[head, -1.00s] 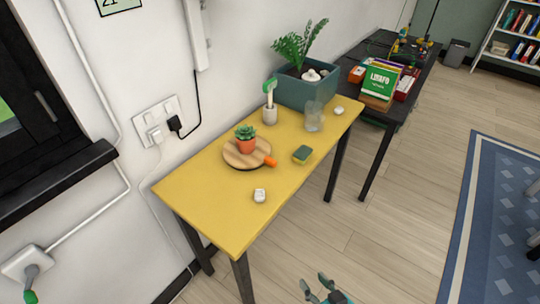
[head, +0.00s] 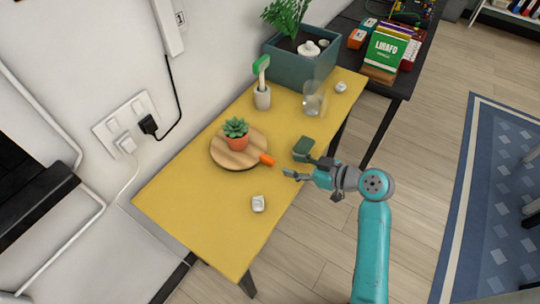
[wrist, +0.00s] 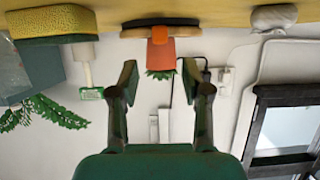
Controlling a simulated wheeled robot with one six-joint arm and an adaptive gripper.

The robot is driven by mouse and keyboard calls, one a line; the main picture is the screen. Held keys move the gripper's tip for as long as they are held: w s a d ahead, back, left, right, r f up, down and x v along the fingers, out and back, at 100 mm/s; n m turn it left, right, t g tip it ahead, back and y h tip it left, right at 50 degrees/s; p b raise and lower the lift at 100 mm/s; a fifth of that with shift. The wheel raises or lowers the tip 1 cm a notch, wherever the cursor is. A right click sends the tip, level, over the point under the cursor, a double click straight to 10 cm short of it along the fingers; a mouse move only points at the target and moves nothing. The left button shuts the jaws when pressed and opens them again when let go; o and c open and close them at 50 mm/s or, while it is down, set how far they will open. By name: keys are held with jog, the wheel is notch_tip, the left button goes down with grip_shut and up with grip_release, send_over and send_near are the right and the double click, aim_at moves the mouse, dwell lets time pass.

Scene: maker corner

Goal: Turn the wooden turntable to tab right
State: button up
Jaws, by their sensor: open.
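The round wooden turntable (head: 224,155) lies on the yellow table with a small succulent in an orange pot (head: 238,138) on it. Its orange tab (head: 267,160) points to the right and slightly toward the front in the head view. My gripper (head: 290,174) is open and empty, just right of the tab and apart from it. In the wrist view, which looks upside down, my two fingers (wrist: 160,85) stand apart, with the orange tab (wrist: 159,35) and the turntable's edge (wrist: 135,32) ahead between them.
A green and yellow sponge (head: 303,149) lies close beside my gripper. A white crumpled-looking lump (head: 258,203) sits in front on the yellow table (head: 200,220).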

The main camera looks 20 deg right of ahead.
aim_at(273, 160)
jog(key=x, duration=0.9)
grip_shut()
